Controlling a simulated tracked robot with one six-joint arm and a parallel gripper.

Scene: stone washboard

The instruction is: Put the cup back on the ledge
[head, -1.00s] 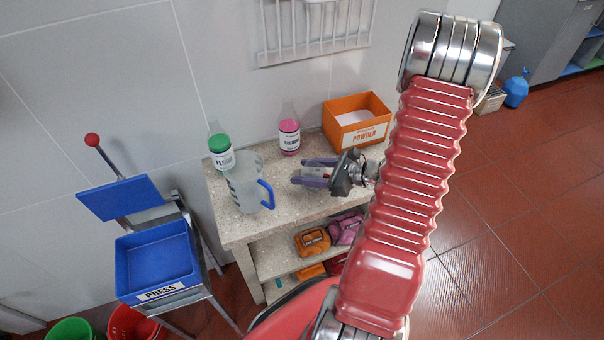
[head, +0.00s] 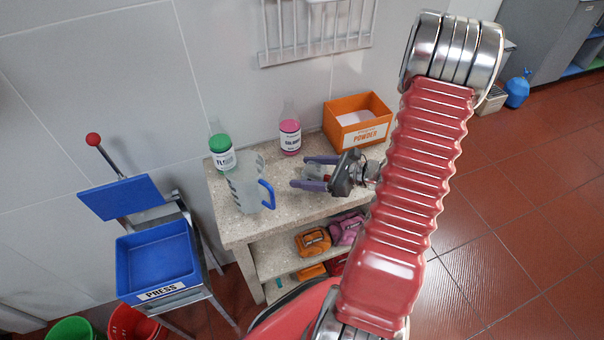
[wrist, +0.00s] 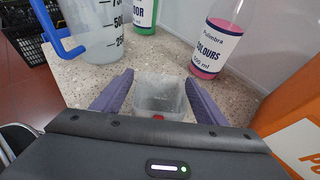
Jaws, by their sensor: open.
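A small clear cup (wrist: 160,94) stands upright on the speckled stone top (head: 235,229), which looks like the ledge. My gripper (head: 300,172) is open, with its purple fingers on either side of the cup. In the wrist view, a gap shows between the cup and each finger. The cup's lower front is partly hidden by my gripper body, and a small red spot shows there. In the head view, the cup (head: 316,171) is small and partly hidden by the fingers.
A measuring jug (head: 246,187) with a blue handle stands left of my gripper. A blue press (head: 155,262) is at the left.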

